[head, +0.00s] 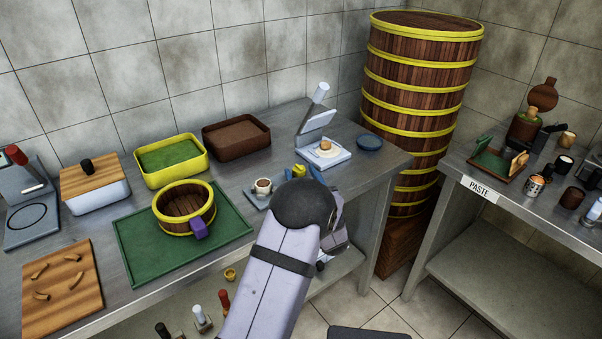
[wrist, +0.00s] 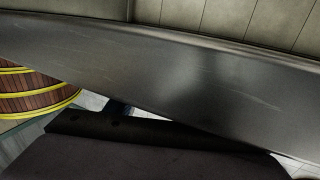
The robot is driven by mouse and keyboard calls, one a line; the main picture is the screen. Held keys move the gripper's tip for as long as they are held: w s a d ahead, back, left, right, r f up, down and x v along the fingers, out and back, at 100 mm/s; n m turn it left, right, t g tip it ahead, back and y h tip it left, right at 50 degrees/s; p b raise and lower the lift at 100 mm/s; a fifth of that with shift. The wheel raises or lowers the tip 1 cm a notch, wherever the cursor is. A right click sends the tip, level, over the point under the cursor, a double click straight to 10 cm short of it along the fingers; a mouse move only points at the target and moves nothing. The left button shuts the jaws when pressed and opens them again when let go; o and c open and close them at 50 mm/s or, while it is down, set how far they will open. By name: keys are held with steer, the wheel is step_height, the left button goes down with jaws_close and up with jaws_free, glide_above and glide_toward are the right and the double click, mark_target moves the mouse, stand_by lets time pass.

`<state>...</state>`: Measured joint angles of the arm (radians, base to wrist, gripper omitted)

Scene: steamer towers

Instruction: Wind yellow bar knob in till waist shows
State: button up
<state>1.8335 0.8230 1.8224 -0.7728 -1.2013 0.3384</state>
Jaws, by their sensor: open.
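A small yellow piece (head: 299,170), which looks like the yellow knob, shows just behind my wrist in the head view. My arm hides much of this base, so any bar or waist cannot be made out. My gripper (head: 338,236) is open, just in front of the table edge and below the yellow piece. Its fingertips are mostly hidden by my wrist. The wrist view does not show the knob.
The steel table edge (wrist: 170,75) crosses the wrist view close by. A tall banded steamer tower (head: 415,110) stands right of the table. A white stand (head: 325,153) and a blue dish (head: 370,143) sit behind my gripper. A green mat (head: 135,250) lies left.

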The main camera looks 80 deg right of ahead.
steer(key=shift+w+d, duration=0.15)
steer(key=shift+d, duration=0.1)
steer(key=c, duration=1)
steer(key=shift+c, duration=0.2)
steer(key=shift+w+m+g, duration=0.1)
steer(key=shift+m+g, duration=0.2)
steer(key=shift+g, duration=0.1)
steer(key=shift+g+h+b, duration=0.3)
steer(key=shift+b, duration=0.1)
steer(key=shift+m+g, duration=0.4)
steer(key=shift+m, duration=0.1)
